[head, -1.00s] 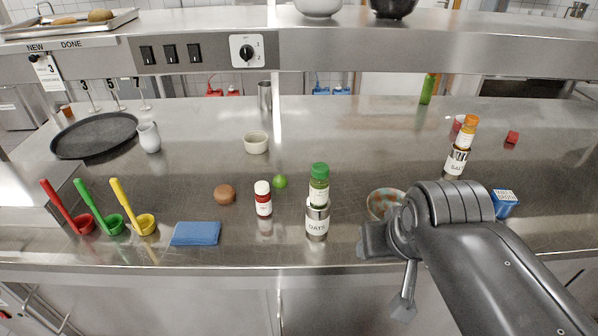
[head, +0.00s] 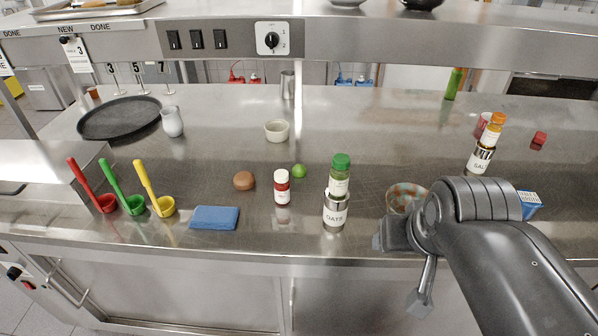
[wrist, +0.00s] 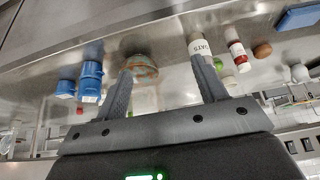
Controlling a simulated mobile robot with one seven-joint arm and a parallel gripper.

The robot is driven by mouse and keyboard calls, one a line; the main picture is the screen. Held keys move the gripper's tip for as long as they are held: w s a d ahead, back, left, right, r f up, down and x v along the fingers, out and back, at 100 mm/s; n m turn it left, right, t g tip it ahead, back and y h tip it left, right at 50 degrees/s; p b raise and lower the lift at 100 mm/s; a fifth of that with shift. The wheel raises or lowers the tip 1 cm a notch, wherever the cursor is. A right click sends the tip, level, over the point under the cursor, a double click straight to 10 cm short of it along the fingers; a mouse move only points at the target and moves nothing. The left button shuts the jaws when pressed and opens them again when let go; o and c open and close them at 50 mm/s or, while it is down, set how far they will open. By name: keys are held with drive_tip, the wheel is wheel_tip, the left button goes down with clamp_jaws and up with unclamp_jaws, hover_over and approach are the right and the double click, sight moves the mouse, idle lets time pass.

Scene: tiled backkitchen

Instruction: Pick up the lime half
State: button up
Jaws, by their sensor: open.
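The lime half (head: 300,171) is a small round green thing on the steel counter, behind and between the red-labelled bottle (head: 282,187) and the oats jar (head: 335,212). Its cut face cannot be made out. My gripper (wrist: 162,75) is open and empty in the wrist view, its two fingers spread toward the counter. The patterned bowl (wrist: 142,66) shows between and beyond them, and the oats jar is by the right finger. In the head view my gripper is low at the right by the counter's front edge, well apart from the lime.
A green-capped bottle (head: 340,172) stands on the oats jar, to the lime's right. A brown onion-like thing (head: 244,181) and blue cloth (head: 214,217) are left. A cream ramekin (head: 277,131) stands behind. The patterned bowl (head: 405,197) is beside my arm. Open counter lies behind the lime.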

drive_tip(key=shift+r, duration=0.1)
drive_tip(key=w+a+r+g, duration=0.1)
drive_tip(key=w+a+r, duration=0.2)
drive_tip(key=w+r, duration=0.8)
drive_tip(key=g, duration=0.3)
hover_over(299, 166)
drive_tip(key=s, duration=0.1)
drive_tip(key=f, duration=2.4)
drive_tip(key=shift+s+d+f, duration=0.15)
drive_tip(key=shift+d+f, duration=0.05)
drive_tip(key=shift+d, duration=0.05)
drive_tip(key=shift+w+a+f, duration=0.1)
drive_tip(key=shift+w+f, duration=0.1)
drive_tip(key=shift+f, duration=0.75)
drive_tip(key=shift+w+a+f, duration=0.1)
drive_tip(key=shift+w+f, duration=0.05)
drive_tip(key=shift+f, duration=0.75)
drive_tip(key=shift+w+a+f, duration=0.1)
drive_tip(key=shift+w+f, duration=0.1)
drive_tip(key=shift+f, duration=0.75)
